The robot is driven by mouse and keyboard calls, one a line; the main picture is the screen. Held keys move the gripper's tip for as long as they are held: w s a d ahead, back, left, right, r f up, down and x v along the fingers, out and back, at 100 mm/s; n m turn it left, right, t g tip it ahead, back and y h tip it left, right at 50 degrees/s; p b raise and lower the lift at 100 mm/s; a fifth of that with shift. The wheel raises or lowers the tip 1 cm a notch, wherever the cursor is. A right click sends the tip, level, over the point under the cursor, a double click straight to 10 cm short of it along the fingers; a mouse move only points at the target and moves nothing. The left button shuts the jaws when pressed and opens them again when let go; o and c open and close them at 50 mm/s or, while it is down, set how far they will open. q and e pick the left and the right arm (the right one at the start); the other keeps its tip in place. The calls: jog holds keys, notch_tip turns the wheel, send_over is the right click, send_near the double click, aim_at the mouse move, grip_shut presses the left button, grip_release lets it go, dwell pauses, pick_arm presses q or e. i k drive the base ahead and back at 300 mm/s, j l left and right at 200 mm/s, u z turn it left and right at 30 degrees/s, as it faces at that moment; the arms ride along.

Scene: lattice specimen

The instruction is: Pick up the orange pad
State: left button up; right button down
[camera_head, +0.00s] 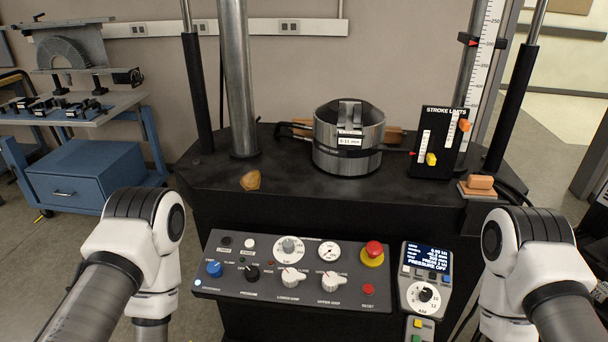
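Two small orange-tan things lie on the black machine table. One is a rounded, orange-brown lump-like piece (250,180) near the front edge, left of the steel ring. The other is an orange-tan block (480,182) on a flat, lighter base (478,190) at the right front corner. I cannot tell for sure which of them is the orange pad. Both appear untouched. My arms come in from the lower left and lower right, with their white joints in front of the table. Neither gripper shows in this view.
A steel ring (348,152) stands mid-table, by a thick column (237,80). A stroke limits panel (437,143) stands at right. A control panel (295,270) with a red button (373,249) and a display unit (426,280) are in front. Table room is clear between lump and ring.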

aim_at(476, 187)
jog(key=i+l+u, duration=0.15)
jog(key=l, duration=0.3)
jog(key=l+u, duration=0.1)
jog(key=l, duration=0.35)
jog(key=i+l+u, duration=0.15)
jog(key=l, duration=0.35)
